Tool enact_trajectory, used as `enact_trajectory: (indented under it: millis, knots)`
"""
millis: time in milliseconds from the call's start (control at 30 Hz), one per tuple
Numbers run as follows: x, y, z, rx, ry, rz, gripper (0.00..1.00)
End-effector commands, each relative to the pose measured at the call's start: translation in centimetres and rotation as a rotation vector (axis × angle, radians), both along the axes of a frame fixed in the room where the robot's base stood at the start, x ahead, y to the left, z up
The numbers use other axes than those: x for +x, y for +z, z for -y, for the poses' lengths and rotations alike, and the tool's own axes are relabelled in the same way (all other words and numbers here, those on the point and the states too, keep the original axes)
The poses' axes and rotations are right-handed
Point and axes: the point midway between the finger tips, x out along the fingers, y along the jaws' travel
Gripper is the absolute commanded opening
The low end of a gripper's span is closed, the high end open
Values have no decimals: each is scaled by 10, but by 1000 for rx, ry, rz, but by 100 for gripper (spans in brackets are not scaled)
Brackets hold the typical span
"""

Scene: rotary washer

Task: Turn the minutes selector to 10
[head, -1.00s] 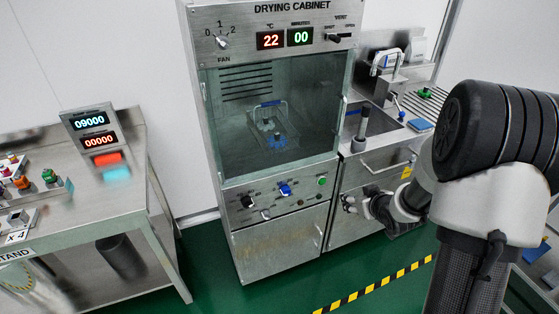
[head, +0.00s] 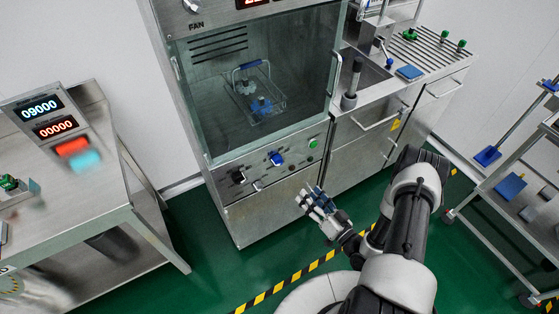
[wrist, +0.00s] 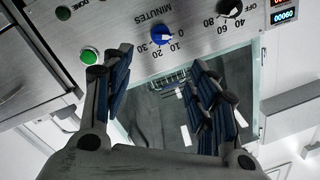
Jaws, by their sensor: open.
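The minutes selector is a blue knob (head: 276,159) on the control panel of the drying cabinet. It also shows in the wrist view (wrist: 160,36), where the panel appears turned over, with marks 0, 10, 20 and 30 around the knob. Which mark its pointer faces is too small to tell. My gripper (head: 315,201) is in front of the cabinet's lower door, below and right of the knob. In the wrist view my gripper (wrist: 162,58) is open and empty, with the knob beyond the gap between its fingertips, apart from them.
A black temperature knob (head: 238,177) is left of the selector and a green button (head: 312,143) is right of it. A glass window (head: 225,95) is above the panel. A metal table (head: 105,190) stands at left and a cart (head: 510,190) at right. Green floor lies between.

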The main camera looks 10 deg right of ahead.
Motion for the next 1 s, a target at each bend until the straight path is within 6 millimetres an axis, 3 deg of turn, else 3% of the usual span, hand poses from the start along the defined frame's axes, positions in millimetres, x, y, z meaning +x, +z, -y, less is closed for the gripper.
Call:
enact_trajectory:
  millis: [700, 1000]
  knots:
    - [130, -1, -57, -3, 5, 3, 54]
    - [154, 0, -66, -3, 1, 0, 54]
